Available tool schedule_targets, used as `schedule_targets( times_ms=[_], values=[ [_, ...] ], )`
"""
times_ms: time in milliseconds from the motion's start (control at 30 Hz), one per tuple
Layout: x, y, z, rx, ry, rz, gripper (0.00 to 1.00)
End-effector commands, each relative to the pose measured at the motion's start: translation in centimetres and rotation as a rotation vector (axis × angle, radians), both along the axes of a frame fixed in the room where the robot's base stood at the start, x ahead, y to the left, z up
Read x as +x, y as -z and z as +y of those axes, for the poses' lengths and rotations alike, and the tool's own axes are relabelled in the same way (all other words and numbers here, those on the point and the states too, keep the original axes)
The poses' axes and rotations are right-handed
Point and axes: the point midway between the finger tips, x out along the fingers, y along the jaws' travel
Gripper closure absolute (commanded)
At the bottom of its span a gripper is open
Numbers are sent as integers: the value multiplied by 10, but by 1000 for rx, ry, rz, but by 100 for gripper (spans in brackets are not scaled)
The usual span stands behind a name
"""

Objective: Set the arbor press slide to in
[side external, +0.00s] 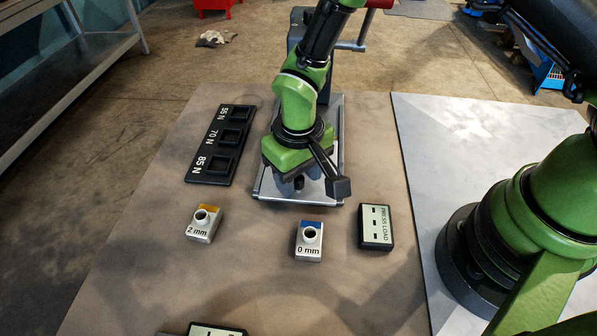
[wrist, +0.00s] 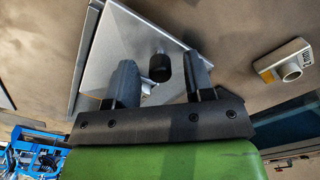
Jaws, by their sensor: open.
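The arbor press (side external: 296,28) stands at the back centre in the side external view, with a grey column and a long metal base. The slide is a flat silver plate on this base (side external: 270,193), mostly covered by my arm. In the wrist view the silver plate (wrist: 125,45) carries a small black knob (wrist: 159,68) on a light post. My gripper (side external: 298,186) is low over the front of the base. In the wrist view my gripper (wrist: 160,80) is open, with one finger on each side of the knob. Contact with the knob cannot be told.
A black tray marked 55 N, 70 N and 85 N (side external: 206,170) lies left of the press. A 2 mm block (side external: 202,231), a 0 mm block (side external: 308,252) and a PRESS LOAD box (side external: 376,240) stand in front. The table between these blocks is clear.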

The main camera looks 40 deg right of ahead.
Motion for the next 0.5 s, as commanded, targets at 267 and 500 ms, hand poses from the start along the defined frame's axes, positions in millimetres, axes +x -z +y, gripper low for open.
schedule_targets(
  times_ms=[267,500],
  values=[
    [0,0,0,0,0,-1,75],
    [0,-1,0,0,0,-1,100]
  ],
)
